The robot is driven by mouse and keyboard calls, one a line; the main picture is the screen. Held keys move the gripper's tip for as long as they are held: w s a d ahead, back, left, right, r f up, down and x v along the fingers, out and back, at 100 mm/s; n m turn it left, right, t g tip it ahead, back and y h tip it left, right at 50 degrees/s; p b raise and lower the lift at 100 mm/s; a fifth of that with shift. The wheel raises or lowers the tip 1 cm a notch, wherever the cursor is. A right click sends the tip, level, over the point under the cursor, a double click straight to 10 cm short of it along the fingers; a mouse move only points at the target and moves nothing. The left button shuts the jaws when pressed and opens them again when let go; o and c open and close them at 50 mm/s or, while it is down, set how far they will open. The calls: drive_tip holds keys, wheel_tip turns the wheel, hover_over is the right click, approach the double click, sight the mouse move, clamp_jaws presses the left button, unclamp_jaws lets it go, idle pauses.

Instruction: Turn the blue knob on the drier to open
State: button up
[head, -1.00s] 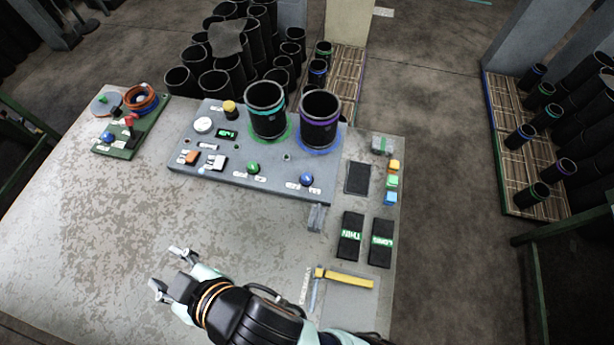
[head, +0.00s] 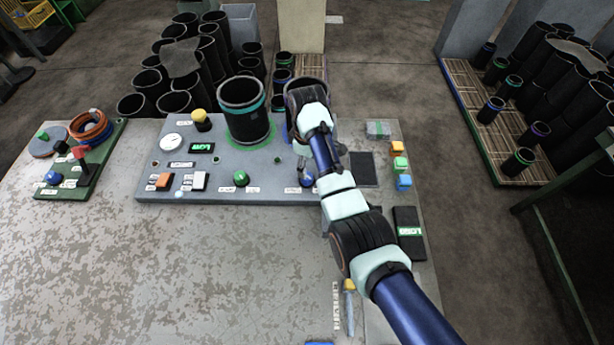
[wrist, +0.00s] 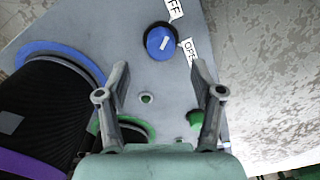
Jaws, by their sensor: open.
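The blue knob (wrist: 161,43) sits on the grey drier panel (wrist: 150,15), with a white pointer mark and OFF and OPEN labels beside it. In the head view the blue knob (head: 307,180) is partly hidden by my gripper (head: 309,171). In the wrist view my gripper (wrist: 161,70) is open and empty, its two fingers spread. The knob lies beyond the fingertips, roughly midway between them, and looks clear of both. The head view shows my gripper over the right front of the panel (head: 220,192).
A black sleeve with a teal band (head: 243,110) stands on the panel. Another sleeve (wrist: 40,115) with a purple band stands close to my gripper. A green knob (head: 241,178) lies to the left. The table's front left (head: 150,270) is bare.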

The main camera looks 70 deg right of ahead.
wheel_tip(320, 180, down, 7)
drive_tip(key=shift+r+b, duration=0.2)
drive_tip(key=shift+b, duration=0.6)
drive_tip(key=shift+c, duration=0.2)
drive_tip(key=c, duration=1.1)
